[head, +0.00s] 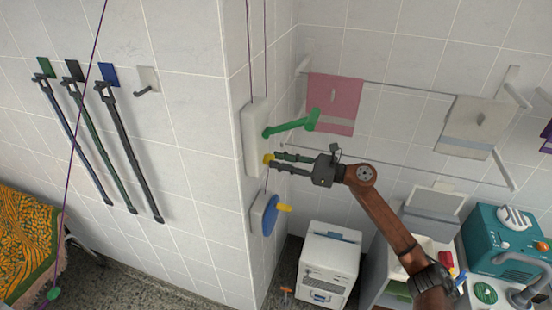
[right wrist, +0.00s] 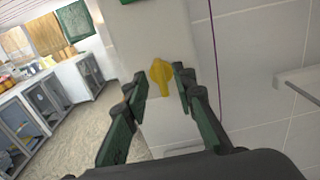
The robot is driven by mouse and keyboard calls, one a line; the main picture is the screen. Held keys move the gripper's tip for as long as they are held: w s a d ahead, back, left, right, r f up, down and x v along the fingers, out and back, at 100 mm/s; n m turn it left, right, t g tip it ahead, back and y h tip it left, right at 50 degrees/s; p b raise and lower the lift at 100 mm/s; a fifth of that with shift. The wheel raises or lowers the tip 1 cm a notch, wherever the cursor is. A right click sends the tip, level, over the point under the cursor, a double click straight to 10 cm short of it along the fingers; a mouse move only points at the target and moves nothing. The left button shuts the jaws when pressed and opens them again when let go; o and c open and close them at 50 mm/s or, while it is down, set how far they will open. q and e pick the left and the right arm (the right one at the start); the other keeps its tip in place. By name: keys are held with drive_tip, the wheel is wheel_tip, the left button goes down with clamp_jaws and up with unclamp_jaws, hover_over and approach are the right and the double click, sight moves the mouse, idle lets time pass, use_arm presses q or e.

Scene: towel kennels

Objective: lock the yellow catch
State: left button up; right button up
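The yellow catch (head: 267,159) is a small knob low on a white wall box (head: 255,124). In the right wrist view the catch (right wrist: 160,76) has a rounded top and a narrow tab pointing down. My right gripper (head: 276,161) is at the catch, its fingers pointing at the box. In the right wrist view the fingers (right wrist: 160,82) are open, one on each side of the catch, with gaps between. I cannot tell whether the tips reach around it in depth. My left gripper is in no view.
A green lever (head: 291,126) sticks out of the box just above my right gripper. A blue wheel (head: 264,214) with a yellow handle is below. Towel rails with a pink towel (head: 334,103) are behind. A white cabinet (head: 328,264) stands on the floor.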

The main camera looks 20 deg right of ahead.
drive_tip(key=shift+x, duration=0.8)
drive_tip(key=shift+c, duration=0.4)
clamp_jaws()
